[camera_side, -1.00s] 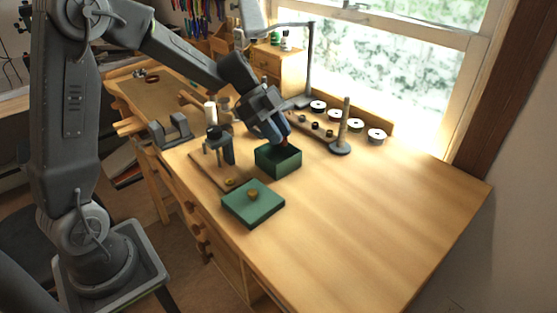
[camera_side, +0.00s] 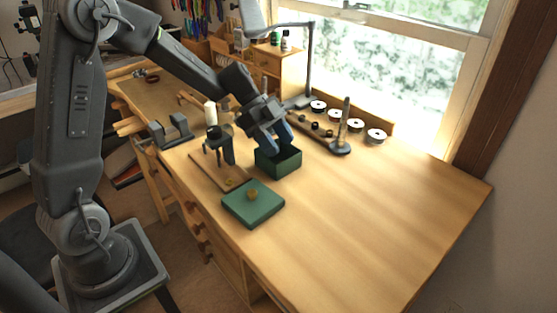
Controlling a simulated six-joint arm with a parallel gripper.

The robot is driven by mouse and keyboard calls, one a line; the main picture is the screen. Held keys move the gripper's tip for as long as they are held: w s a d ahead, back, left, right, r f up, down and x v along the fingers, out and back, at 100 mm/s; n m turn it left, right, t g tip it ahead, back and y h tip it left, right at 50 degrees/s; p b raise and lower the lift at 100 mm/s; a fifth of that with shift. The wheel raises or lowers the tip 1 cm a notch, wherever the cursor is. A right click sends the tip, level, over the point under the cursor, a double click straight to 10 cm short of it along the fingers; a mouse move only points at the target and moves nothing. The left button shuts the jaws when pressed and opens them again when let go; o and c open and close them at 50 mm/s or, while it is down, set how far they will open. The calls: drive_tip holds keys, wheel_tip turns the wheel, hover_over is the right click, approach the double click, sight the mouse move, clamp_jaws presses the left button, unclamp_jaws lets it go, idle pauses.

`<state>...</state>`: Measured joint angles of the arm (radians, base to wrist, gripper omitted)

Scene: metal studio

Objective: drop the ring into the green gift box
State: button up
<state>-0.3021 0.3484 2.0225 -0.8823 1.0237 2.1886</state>
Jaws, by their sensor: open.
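The green gift box (camera_side: 281,166) stands open on the wooden bench, its dark inside facing up. Its green lid (camera_side: 253,207) lies flat on the bench in front and to the left, with a small gold-brown knob or bow on top. My gripper (camera_side: 279,143) is open just above the box, over its back left part, fingers pointing down. I see no ring between the fingers. The ring cannot be made out; the box floor is hidden by the near walls and my gripper.
A dark small press or stand (camera_side: 219,146) is close to the left of the box. A ring mandrel on a round base (camera_side: 341,147) stands to the right. Several white-topped spools (camera_side: 376,136) line the window side. The bench's right half (camera_side: 390,210) is clear.

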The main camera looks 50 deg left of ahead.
drive_tip(key=v, duration=1.3)
drive_tip(key=shift+a+r, duration=0.25)
drive_tip(key=shift+r, duration=0.1)
drive_tip(key=s+d+n+t+y, duration=0.1)
drive_tip(key=s+d+n+y, duration=0.3)
drive_tip(key=s, duration=0.6)
drive_tip(key=s+d+f+n+t+y, duration=0.1)
drive_tip(key=s+d+n+y, duration=0.3)
drive_tip(key=s+d+n, duration=0.4)
drive_tip(key=s+n+t, duration=0.1)
drive_tip(key=s+n, duration=0.1)
drive_tip(key=n, duration=0.1)
